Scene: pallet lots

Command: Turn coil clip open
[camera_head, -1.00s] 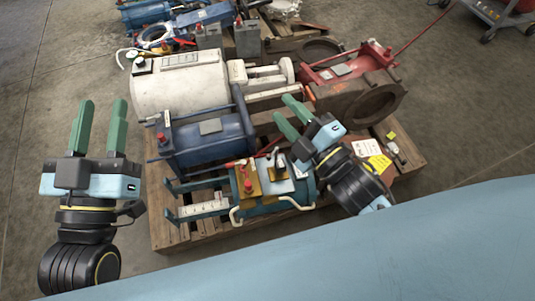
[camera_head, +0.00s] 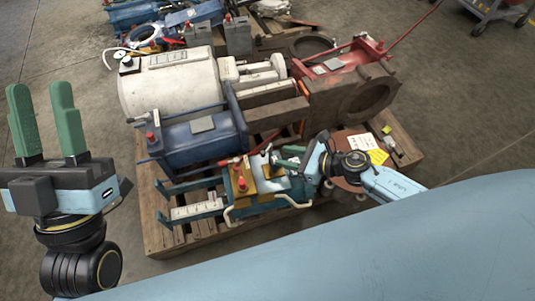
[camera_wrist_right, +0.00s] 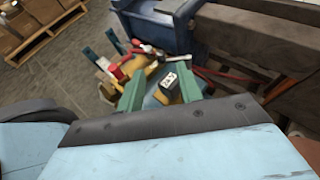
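The teal coil unit (camera_head: 258,201) with yellow and pale blue plates and a red knob (camera_head: 242,184) lies at the pallet's front. I cannot single out the clip for certain. In the right wrist view, a small yellow block with a white marked face (camera_wrist_right: 169,82) shows between my fingertips. My right gripper (camera_head: 283,156) is over the right end of the unit, pointing left. Its green fingers are apart in the right wrist view (camera_wrist_right: 160,90); contact with the block cannot be told. My left gripper (camera_head: 41,92) is open and empty, left of the pallet, fingers up.
A wooden pallet (camera_head: 157,238) carries the load. Behind the unit are a blue cylinder unit (camera_head: 205,142), a white cylinder (camera_head: 170,90) and a red-brown flanged part (camera_head: 350,100). The floor left of the pallet is clear.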

